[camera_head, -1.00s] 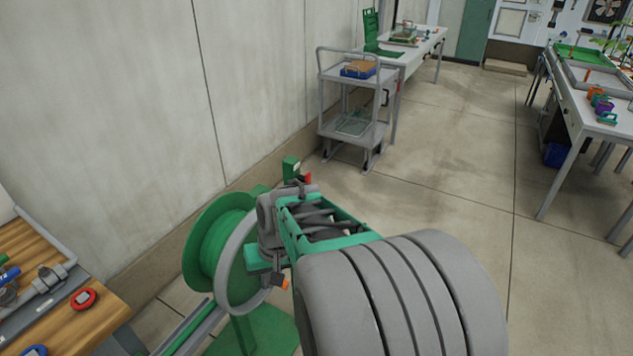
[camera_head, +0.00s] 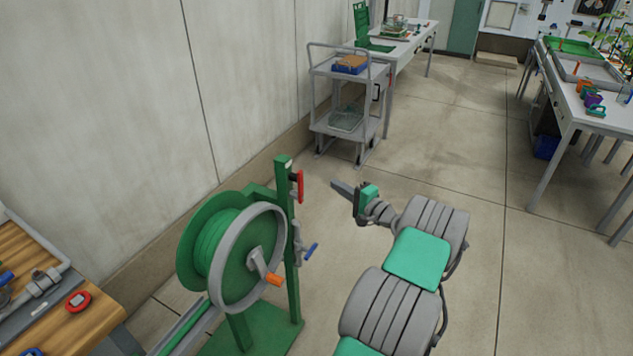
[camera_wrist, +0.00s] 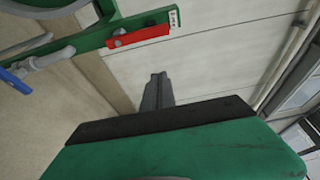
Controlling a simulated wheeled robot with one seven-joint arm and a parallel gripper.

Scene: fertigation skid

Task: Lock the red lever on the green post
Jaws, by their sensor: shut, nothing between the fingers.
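The green post (camera_head: 290,245) stands upright beside the hose reel in the head view. The red lever (camera_head: 299,186) is near its top and lies along the post, hanging down. In the wrist view the red lever (camera_wrist: 138,36) lies along the green post (camera_wrist: 98,38), beside a small white label. My gripper (camera_head: 340,188) is to the right of the post and apart from the red lever, with its fingers pointing left. In the wrist view my gripper's fingers (camera_wrist: 158,80) are together and hold nothing.
A green reel (camera_head: 215,245) with a grey wheel and orange handle (camera_head: 273,280) stands left of the post. A blue lever (camera_head: 311,252) sits lower on the post. A wooden bench (camera_head: 85,325) is at lower left and a grey cart (camera_head: 345,130) behind.

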